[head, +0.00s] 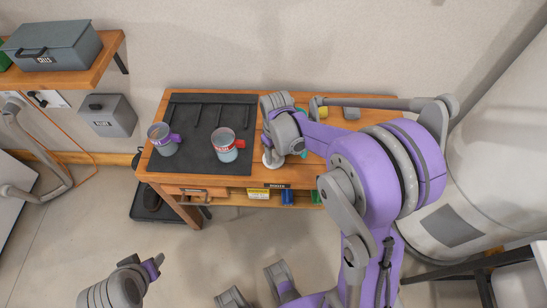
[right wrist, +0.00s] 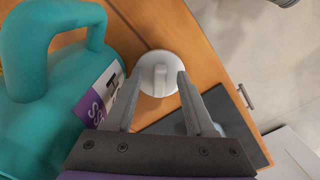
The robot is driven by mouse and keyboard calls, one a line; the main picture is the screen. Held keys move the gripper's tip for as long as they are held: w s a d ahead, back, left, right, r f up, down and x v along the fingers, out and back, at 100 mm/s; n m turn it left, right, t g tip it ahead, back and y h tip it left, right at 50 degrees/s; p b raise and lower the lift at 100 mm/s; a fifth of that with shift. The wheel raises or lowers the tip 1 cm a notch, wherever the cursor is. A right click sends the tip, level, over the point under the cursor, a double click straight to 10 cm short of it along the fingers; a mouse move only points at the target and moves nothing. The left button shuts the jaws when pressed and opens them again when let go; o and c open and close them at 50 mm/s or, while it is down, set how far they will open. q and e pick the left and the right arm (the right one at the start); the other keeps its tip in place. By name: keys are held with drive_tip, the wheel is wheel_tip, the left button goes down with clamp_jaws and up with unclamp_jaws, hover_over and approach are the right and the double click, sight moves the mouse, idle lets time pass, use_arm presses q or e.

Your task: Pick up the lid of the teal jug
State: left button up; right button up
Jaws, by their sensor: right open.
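The lid (right wrist: 157,62) is a white disc with a raised grip bar. It lies on the wooden bench (right wrist: 205,62), beside the teal jug (right wrist: 50,125) and apart from it. In the head view the lid (head: 270,162) shows at the bench's front edge, partly covered by my right gripper. The jug has a thick handle and a purple and white label; in the head view it is mostly hidden behind my right arm. My right gripper (right wrist: 159,78) is open and empty, its fingertips either side of the lid in the wrist picture.
A lower shelf under the bench holds small boxes (head: 258,194). A grey toolbox (head: 55,48) sits on a wall shelf.

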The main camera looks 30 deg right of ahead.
drive_tip(key=shift+f, duration=0.45)
drive_tip(key=shift+c, duration=0.3)
clamp_jaws()
drive_tip(key=shift+r, duration=0.15)
